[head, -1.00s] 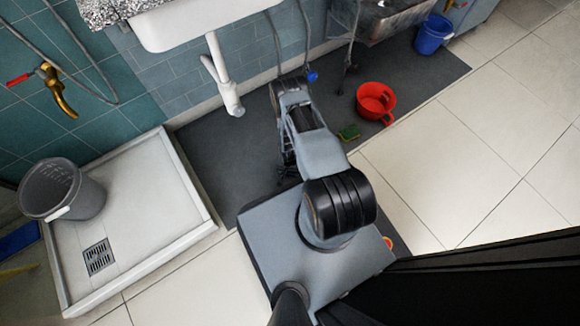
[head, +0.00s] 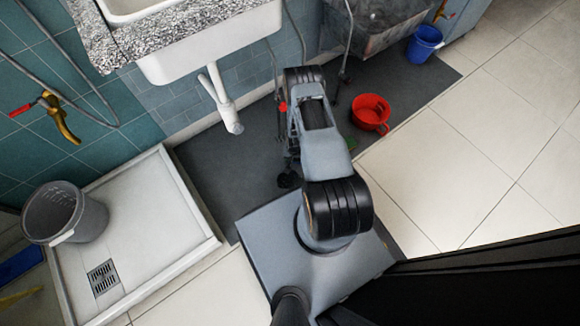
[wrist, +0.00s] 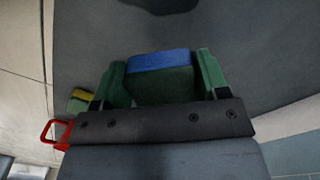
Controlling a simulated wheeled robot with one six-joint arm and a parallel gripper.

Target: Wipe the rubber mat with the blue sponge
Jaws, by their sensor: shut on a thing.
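The blue sponge (wrist: 160,62) is between the two green fingers of my gripper (wrist: 158,80) in the wrist view. Its top strip is blue and the side facing the camera is dark. My gripper is shut on it, above or on the dark grey rubber mat (head: 215,160); I cannot tell whether the sponge touches the mat. The mat also fills much of the wrist view (wrist: 260,50). A dark round patch (head: 288,180) shows on the mat near my base, and at the top edge of the wrist view (wrist: 165,4). In the head view my arm hides the sponge.
A green and yellow sponge (wrist: 80,100) and a red bucket (head: 370,112) stand right of my arm on the mat. A blue bucket (head: 424,43) is farther back. A sink (head: 205,45) with a white drainpipe (head: 222,98) overhangs the mat. A shower tray (head: 150,215) holds a grey bucket (head: 65,212).

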